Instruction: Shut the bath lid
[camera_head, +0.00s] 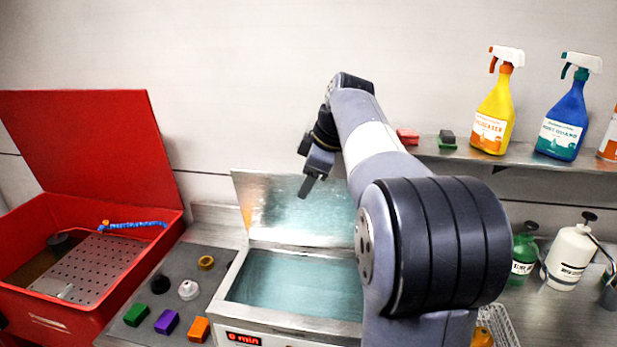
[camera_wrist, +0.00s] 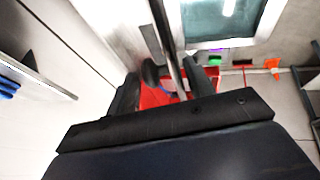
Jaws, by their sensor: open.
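The bath (camera_head: 300,323) is a metal tank holding pale blue-green liquid, with a red lit display on its front. Its shiny metal lid (camera_head: 268,208) stands raised at the back. My gripper (camera_head: 308,182) is open at the lid, overlapping its upper part in the head view; my arm hides the lid's right side. In the wrist view, the lid (camera_wrist: 169,40) shows nearly edge-on and runs between the two dark fingers of my gripper (camera_wrist: 165,86). I cannot tell whether they touch it. The bath (camera_wrist: 263,28) lies to the right there.
A red tank (camera_head: 178,240) with its red lid (camera_head: 95,145) up stands left. Several coloured blocks and knobs lie on a grey mat (camera_head: 185,262). A wall shelf (camera_head: 450,154) holds a yellow spray bottle (camera_head: 493,115) and a blue one (camera_head: 563,122). A white pump bottle (camera_head: 568,257) stands right.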

